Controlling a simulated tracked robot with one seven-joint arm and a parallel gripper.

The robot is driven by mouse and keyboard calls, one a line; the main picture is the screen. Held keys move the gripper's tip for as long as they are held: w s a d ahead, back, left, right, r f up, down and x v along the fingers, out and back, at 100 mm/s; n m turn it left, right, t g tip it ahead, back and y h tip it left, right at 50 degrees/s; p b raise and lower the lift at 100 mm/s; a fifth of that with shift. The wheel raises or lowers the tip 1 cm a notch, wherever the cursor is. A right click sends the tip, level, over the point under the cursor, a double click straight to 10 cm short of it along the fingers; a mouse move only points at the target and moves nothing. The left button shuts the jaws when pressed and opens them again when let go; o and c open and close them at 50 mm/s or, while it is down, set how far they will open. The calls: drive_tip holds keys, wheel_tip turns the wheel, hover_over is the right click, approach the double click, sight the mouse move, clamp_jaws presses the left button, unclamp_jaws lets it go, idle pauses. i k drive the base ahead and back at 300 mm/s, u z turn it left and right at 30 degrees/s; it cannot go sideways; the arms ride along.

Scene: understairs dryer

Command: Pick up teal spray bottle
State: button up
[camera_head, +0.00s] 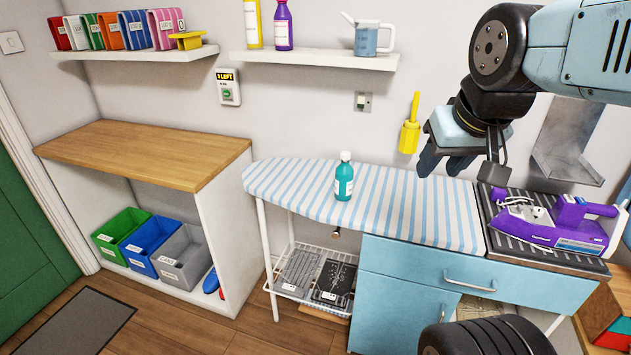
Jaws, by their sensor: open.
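The teal spray bottle (344,180) stands upright on the blue-and-white striped ironing board (410,206), near the board's middle-left part.
A purple iron (560,222) rests on a dark ridged mat at the right. A yellow brush (410,128) hangs on the wall. Above the bottle, a white shelf (315,60) holds bottles and a watering can. A wooden-topped unit (145,153) stands left. The board around the bottle is clear.

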sight(343, 188)
drive_tip(key=z, duration=0.5)
drive_tip(key=i, duration=0.1)
drive_tip(key=u, duration=2.5)
drive_tip(key=k, duration=1.2)
drive_tip(key=z, duration=0.4)
drive_tip(key=i, duration=1)
drive_tip(key=z, duration=0.1)
